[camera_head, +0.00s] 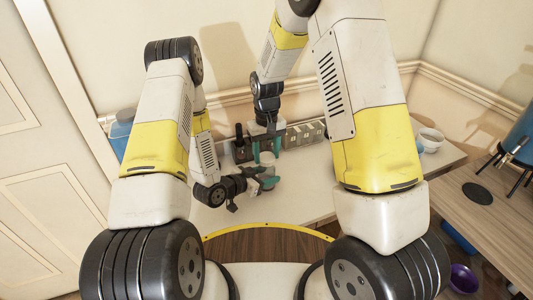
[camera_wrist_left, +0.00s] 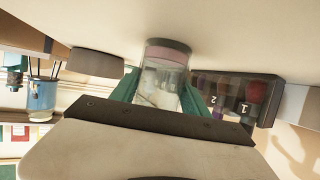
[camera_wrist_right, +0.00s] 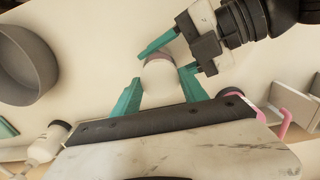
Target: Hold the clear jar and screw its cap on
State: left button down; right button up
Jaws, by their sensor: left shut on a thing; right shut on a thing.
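My left gripper (camera_head: 267,181) comes in from the left, low over the white table. In the left wrist view the clear jar (camera_wrist_left: 160,84), with a pinkish band at its far end, is between the teal fingers of my left gripper (camera_wrist_left: 160,92), which are shut on it. My right gripper (camera_head: 267,150) points down from above at the same spot. In the right wrist view its teal fingers (camera_wrist_right: 158,92) are shut on a whitish rounded piece, apparently the cap (camera_wrist_right: 160,78). The cap appears lined up with the jar; whether they touch or are threaded is hidden.
A dark rack of numbered bottles (camera_wrist_left: 240,98) stands close beside the jar. A grey round tub (camera_wrist_right: 25,68) is on the table. A wooden side table with a black disc (camera_head: 477,193) and a blue dispenser (camera_head: 519,140) is at the right. The table's front is clear.

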jog(key=shift+f, duration=0.6)
